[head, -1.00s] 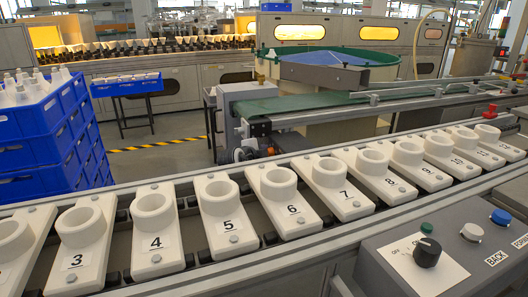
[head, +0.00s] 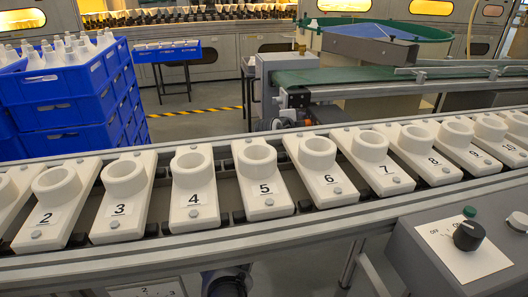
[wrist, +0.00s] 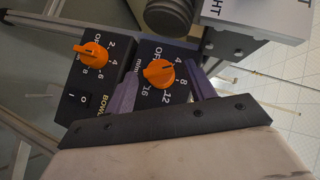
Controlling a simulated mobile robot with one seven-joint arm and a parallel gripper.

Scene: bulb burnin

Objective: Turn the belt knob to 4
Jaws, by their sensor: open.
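In the wrist view, the orange knob (wrist: 159,73) on the black plate marked m/min, with OFF, 4, 8, 12 and 16, sits between my two purple fingers. My gripper (wrist: 165,76) is open; its fingers stand apart on either side of this knob. I cannot tell whether they touch it. The knob's dark line points to the upper right, roughly toward the 4; the exact setting is too small to tell. A second orange knob (wrist: 90,54), on a plate marked BOWL, lies to the left, outside the fingers. My gripper is not clearly visible in the head view.
A rocker switch (wrist: 82,101) sits below the bowl knob. A dark round part (wrist: 168,14) and a grey box (wrist: 255,22) lie beyond the knobs. In the head view, numbered white cup holders (head: 265,185) line a conveyor. A grey console with a black knob (head: 468,235) stands at right.

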